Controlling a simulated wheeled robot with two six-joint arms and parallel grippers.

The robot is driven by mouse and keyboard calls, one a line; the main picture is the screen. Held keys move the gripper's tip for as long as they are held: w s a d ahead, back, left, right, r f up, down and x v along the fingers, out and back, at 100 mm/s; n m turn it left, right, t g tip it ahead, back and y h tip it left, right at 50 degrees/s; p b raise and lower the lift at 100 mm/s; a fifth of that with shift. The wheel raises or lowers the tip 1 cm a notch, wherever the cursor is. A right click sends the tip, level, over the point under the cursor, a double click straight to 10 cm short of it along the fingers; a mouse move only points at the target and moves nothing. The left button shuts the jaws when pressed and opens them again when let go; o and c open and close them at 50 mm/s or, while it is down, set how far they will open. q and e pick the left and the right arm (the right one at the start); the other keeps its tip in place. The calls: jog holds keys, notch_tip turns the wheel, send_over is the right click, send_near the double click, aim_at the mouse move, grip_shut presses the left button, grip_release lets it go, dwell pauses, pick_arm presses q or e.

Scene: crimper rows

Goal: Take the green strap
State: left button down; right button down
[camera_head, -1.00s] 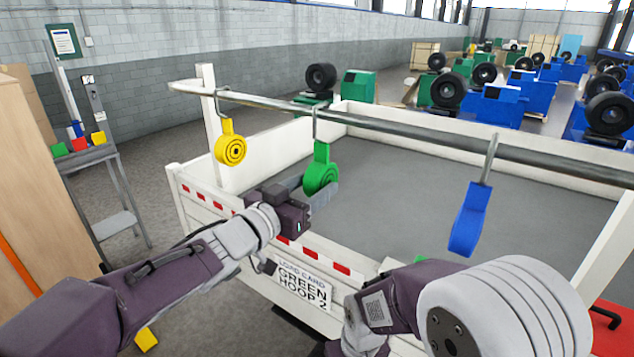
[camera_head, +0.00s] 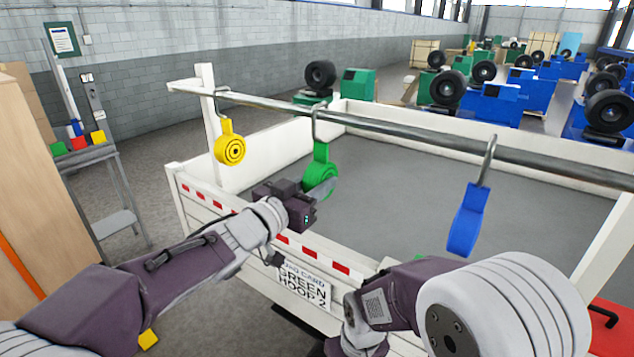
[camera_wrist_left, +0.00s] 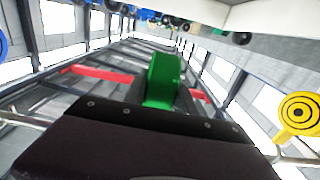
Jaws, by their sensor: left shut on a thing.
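The green strap (camera_head: 321,172) is a rolled coil with a tab on top, hanging from a hook on the metal rail (camera_head: 400,128) over the white cart. My left gripper (camera_head: 322,190) is shut on the coil, with its fingers on either side of it. In the left wrist view the green strap (camera_wrist_left: 163,80) stands between the fingers. My right arm shows at the lower right of the head view; its gripper is out of view.
A yellow strap (camera_head: 230,148) hangs left of the green one and a blue strap (camera_head: 466,222) hangs to the right. The white cart wall (camera_head: 235,215) carries a card reading "GREEN HOOP 2" (camera_head: 303,284). A shelf stand (camera_head: 95,155) is at the left.

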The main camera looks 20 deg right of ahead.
aim_at(314, 168)
pick_arm(q)
jog(key=shift+r+p, duration=1.6)
jog(key=shift+r, duration=0.15)
